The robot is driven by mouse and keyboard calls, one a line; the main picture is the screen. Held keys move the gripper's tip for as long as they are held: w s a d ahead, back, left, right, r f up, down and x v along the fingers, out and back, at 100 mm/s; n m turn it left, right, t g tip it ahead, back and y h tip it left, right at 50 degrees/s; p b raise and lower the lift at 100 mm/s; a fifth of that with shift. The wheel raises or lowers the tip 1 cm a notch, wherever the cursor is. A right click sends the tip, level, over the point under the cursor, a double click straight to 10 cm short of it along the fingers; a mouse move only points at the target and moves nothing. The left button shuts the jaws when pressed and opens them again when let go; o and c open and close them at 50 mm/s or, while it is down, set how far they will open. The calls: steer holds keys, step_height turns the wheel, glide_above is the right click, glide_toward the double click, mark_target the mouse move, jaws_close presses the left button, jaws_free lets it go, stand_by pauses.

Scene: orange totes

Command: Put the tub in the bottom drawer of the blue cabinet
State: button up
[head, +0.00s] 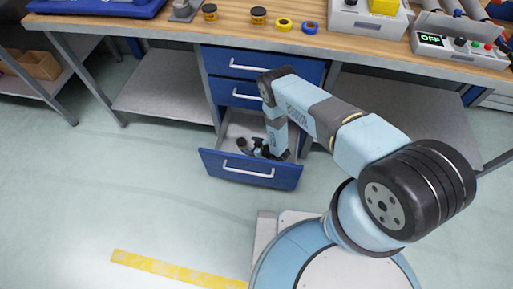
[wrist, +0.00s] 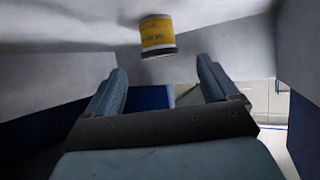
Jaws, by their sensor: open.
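The blue cabinet (head: 222,88) stands under the workbench, with its bottom drawer (head: 240,170) pulled out and its upper drawers shut. My gripper (head: 253,148) is down inside the open bottom drawer. In the wrist view my gripper (wrist: 161,66) has its two fingers spread wide with nothing between them. A tub (wrist: 157,36) with a yellow label and dark end lies just beyond the fingertips, against the pale drawer interior, apart from both fingers. In the head view the tub is hard to tell from the dark gripper parts.
On the bench top (head: 150,27) stand two more black-and-yellow tubs, a yellow ring (head: 284,24), a blue ring (head: 309,27) and a grey control box (head: 460,47). Open shelves flank the cabinet. The floor before the drawer is clear, with a yellow stripe (head: 175,271).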

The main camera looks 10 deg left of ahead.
steer(key=shift+v, duration=2.45)
